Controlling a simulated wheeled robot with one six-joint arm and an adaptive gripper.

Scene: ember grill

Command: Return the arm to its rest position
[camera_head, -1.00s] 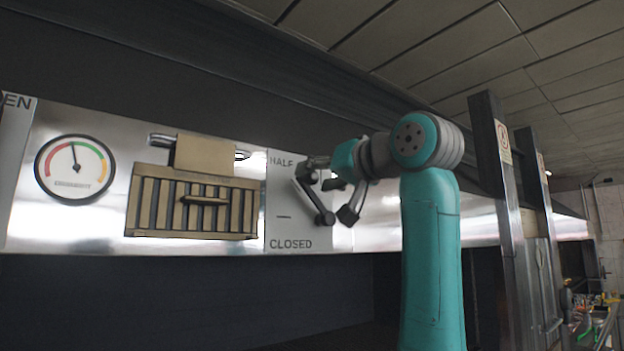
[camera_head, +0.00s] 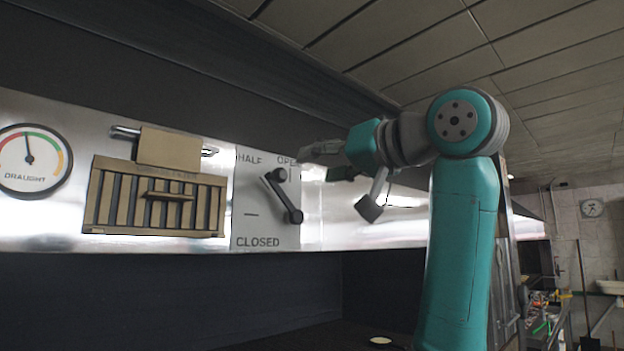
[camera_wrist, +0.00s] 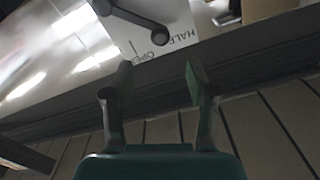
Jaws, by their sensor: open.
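My teal arm stands at the right of the head view, bent at its elbow and reaching left toward the steel panel. My gripper (camera_wrist: 157,82) is open and empty in the wrist view, its two fingers apart. In the head view the gripper (camera_head: 335,183) is beside the lever plate's right edge, partly hidden by my own wrist. The dark lever (camera_head: 284,197) on the plate slants from upper left to lower right. It also shows in the wrist view (camera_wrist: 135,20), apart from my fingers.
A white plate (camera_head: 250,227) is marked HALF, OPEN and CLOSED. Left of it are a slatted vent (camera_head: 150,205) and a round draught gauge (camera_head: 30,160). A dark hood overhangs the panel.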

